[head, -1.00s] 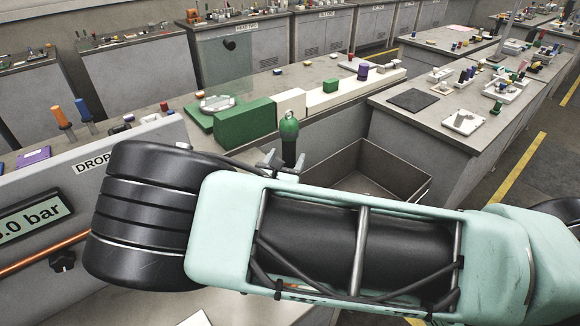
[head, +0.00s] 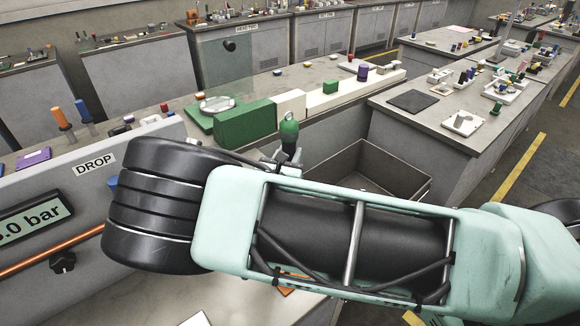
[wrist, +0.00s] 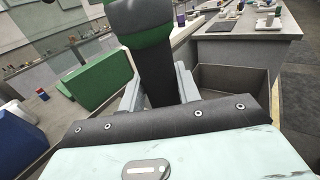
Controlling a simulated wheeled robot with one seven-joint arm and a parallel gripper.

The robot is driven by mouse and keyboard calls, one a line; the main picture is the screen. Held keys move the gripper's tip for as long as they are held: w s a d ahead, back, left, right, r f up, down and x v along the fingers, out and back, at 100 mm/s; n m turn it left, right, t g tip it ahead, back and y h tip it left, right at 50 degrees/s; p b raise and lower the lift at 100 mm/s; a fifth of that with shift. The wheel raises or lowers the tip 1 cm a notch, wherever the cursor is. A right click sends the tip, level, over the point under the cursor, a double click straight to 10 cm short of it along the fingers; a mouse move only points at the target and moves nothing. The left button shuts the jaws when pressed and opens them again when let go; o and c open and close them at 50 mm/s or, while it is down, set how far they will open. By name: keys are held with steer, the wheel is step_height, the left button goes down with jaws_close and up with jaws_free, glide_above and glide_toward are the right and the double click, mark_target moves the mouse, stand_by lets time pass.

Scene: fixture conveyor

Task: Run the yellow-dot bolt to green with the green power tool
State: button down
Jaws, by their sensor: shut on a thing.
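The green power tool (head: 289,131) has a green top and a dark body. My gripper (head: 282,162) is shut on it and holds it up in front of the long workbench. In the wrist view the tool (wrist: 151,50) stands between the two grey fingers of my gripper (wrist: 158,88), and its top runs out of the picture. A green fixture block (head: 245,124) lies behind the tool, beside a green plate carrying a pale round disc (head: 217,104). I cannot make out a yellow-dot bolt in either view.
A grey open bin (head: 400,183) is right of the tool. A clear upright panel (head: 222,72) stands behind the disc. A white strip (head: 350,94) carries coloured blocks.

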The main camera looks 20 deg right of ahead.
mark_target(287, 129)
steer(key=shift+r+p, duration=3.8)
steer(key=shift+r, duration=0.8)
steer(key=shift+s+f, duration=0.1)
